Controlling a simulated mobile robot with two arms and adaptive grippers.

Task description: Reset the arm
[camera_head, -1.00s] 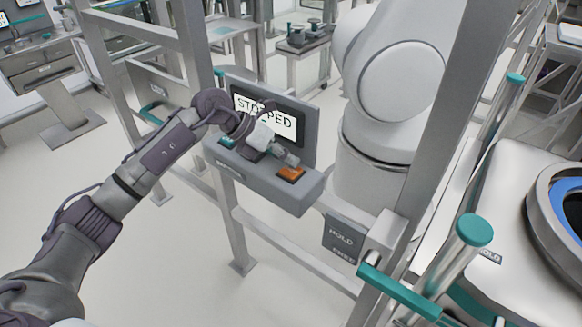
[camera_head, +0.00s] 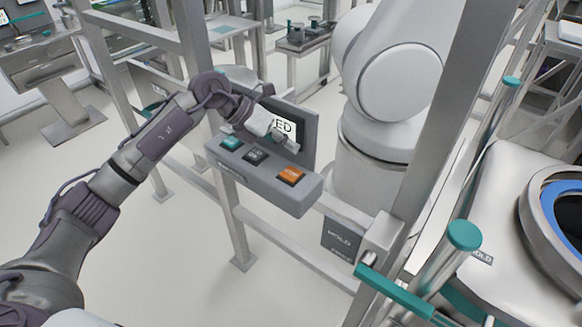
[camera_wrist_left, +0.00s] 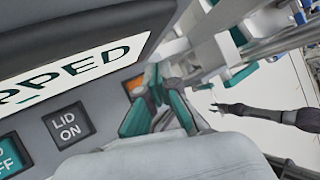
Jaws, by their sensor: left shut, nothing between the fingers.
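The grey control panel (camera_head: 262,188) has a teal button (camera_head: 231,143), a dark button (camera_head: 255,156) and an orange button (camera_head: 291,175) on its sloping top. The dark button reads "LID ON" in the left wrist view (camera_wrist_left: 68,125). The screen (camera_head: 286,127) behind them ends in "ED"; my left arm hides the rest in the head view. In the left wrist view it reads "PPED". My left gripper (camera_head: 290,141) is shut and empty, in front of the screen and above the buttons. Its teal-padded fingers (camera_wrist_left: 160,78) partly cover the orange button in the left wrist view.
Grey fence posts and rails (camera_head: 432,130) frame the panel. A large white robot arm (camera_head: 400,85) stands behind it. A teal-ended handle (camera_head: 400,293) and a white machine with a round blue-rimmed opening (camera_head: 540,225) are at the right.

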